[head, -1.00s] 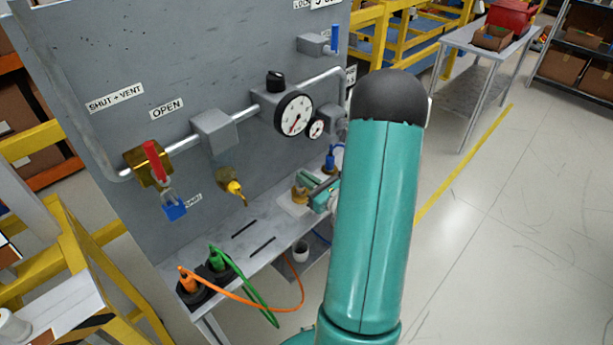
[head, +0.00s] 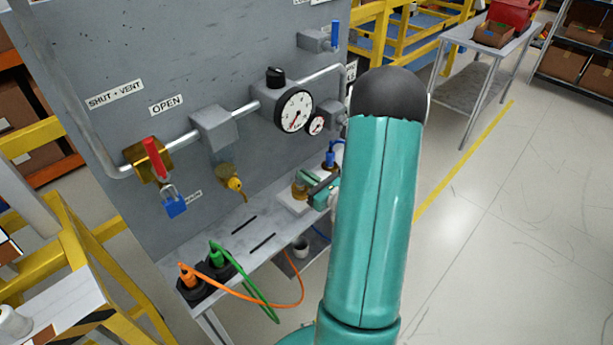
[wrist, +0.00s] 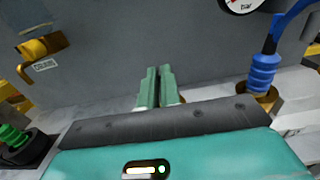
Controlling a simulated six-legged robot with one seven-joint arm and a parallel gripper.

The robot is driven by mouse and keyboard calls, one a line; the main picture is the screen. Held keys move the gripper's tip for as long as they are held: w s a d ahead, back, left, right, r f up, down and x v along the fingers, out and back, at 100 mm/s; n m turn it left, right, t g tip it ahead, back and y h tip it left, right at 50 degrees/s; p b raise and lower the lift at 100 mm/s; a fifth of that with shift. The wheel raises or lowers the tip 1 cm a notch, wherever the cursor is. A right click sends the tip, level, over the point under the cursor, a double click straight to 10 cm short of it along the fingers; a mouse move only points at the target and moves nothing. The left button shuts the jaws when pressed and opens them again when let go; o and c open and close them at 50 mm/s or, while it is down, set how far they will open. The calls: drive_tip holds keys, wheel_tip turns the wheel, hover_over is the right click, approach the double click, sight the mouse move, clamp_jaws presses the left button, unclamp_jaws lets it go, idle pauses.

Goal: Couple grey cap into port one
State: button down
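My gripper (wrist: 159,80) shows in the wrist view as two green fingers side by side, nearly touching, with nothing clearly visible between them. In the head view my gripper (head: 316,190) is low over the right part of the shelf, beside a brass fitting (head: 300,189) on a pale block. My arm hides part of that area. A blue plug (wrist: 263,72) sits in a brass socket to the right of the fingers in the wrist view; it also shows in the head view (head: 330,158). I cannot pick out a grey cap or a label for port one.
An orange plug (head: 188,278) and a green plug (head: 216,256) with looping cables stand at the shelf's left end. A yellow fitting (head: 235,184) hangs on the panel. The gauge (head: 294,111), pipe, red-handled valve (head: 154,158) and blue padlock (head: 174,205) are above the shelf.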

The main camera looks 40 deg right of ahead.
drive_tip(key=shift+f, duration=0.55)
idle(0.9)
drive_tip(key=c, duration=1.5)
unclamp_jaws()
drive_tip(key=shift+c, duration=0.2)
drive_tip(key=shift+s, duration=0.1)
drive_tip(key=s, duration=1.3)
drive_tip(key=shift+s+d, duration=0.2)
drive_tip(key=shift+s, duration=0.1)
